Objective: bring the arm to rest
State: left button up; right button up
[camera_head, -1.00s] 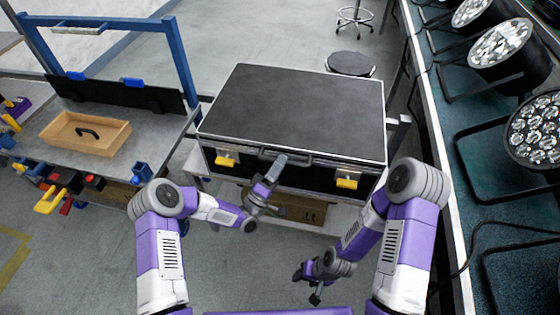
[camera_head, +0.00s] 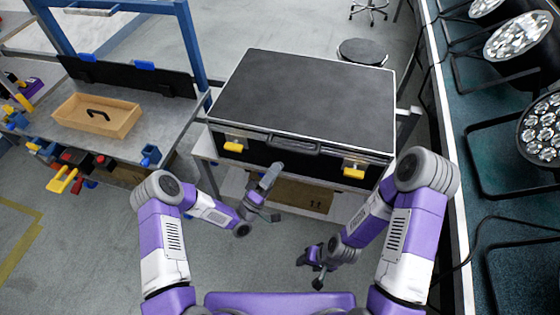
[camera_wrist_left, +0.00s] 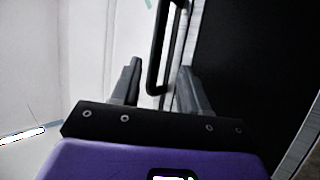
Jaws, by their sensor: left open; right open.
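My left gripper (camera_head: 268,182) is open and empty, in front of the black case (camera_head: 300,95) and below its handle (camera_head: 294,145). In the left wrist view its two fingers (camera_wrist_left: 158,85) stand apart, with the case handle (camera_wrist_left: 158,50) showing beyond them and the dark case front (camera_wrist_left: 245,60) to the right. The case is closed and sits on a stand. My right gripper (camera_head: 312,272) is low, near the bottom middle of the head view, clear of the case; its fingers are small there, but it appears open and empty.
Yellow latches (camera_head: 233,147) are on the case front. A workbench (camera_head: 170,120) with a wooden tray (camera_head: 97,117) stands at the left. Several par cans (camera_head: 542,130) stand on the teal-topped bench at the right. A round stool (camera_head: 365,50) is behind the case. Grey floor lies between.

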dwell(0.5)
pick_arm(q)
jog(key=s+a+f+m+g+y+p, duration=0.2)
jog(key=s+f+g+y+p, duration=0.25)
jog(key=f+g+y, duration=0.5)
jog(key=s+a+f+g+y+p, duration=0.1)
jog(key=s+a+g+p, duration=0.1)
jog(key=s, duration=0.7)
jog(key=s+a+f+m+g+y+p, duration=0.1)
jog(key=s+a+g, duration=0.3)
jog(key=s, duration=0.5)
jog(key=shift+f+g+y+p, duration=0.45)
jog(key=shift+g+y, duration=0.3)
jog(key=shift+g, duration=0.5)
pick_arm(e)
notch_tip(320, 180, up, 8)
jog(key=shift+r, duration=0.2)
pick_arm(q)
jog(key=shift+a, duration=0.1)
pick_arm(e)
jog(key=shift+c, duration=0.3)
